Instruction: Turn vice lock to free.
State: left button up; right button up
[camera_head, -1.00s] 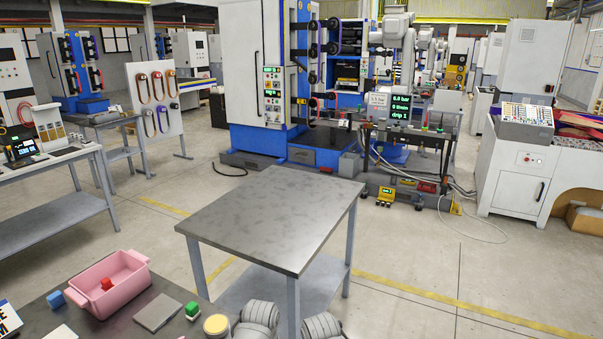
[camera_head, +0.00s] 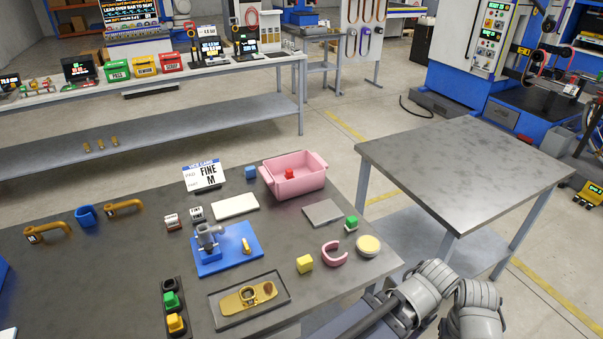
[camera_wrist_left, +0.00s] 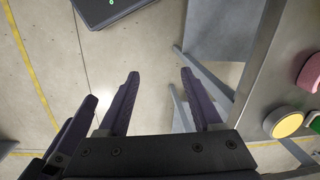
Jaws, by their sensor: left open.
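In the head view, a blue plate (camera_head: 230,262) with a grey vice-like device (camera_head: 208,237) sits on the dark near table (camera_head: 130,270). A small yellow lever-like piece (camera_head: 246,246) is on the plate beside it; I cannot tell whether this is the vice lock or how it is set. A dark tray (camera_head: 283,290) nearer the front holds a brass plate (camera_head: 235,301) with a knob-like part. My left gripper (camera_wrist_left: 160,75) is open and empty in the left wrist view, over the floor beside a table edge. My right gripper is not in view.
Near the table's right end are a yellow round-topped item (camera_head: 368,246), a pink C-shaped piece (camera_head: 334,255), a yellow block (camera_head: 305,264) and a green block (camera_head: 351,222). A pink bin (camera_head: 310,184) stands behind. The grey side table (camera_head: 460,165) is bare.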

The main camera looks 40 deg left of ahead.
aim_at(247, 250)
jog(key=k, duration=0.35)
jog(key=k+u, duration=0.2)
jog(key=u, duration=1.4)
jog(key=i+j, duration=0.05)
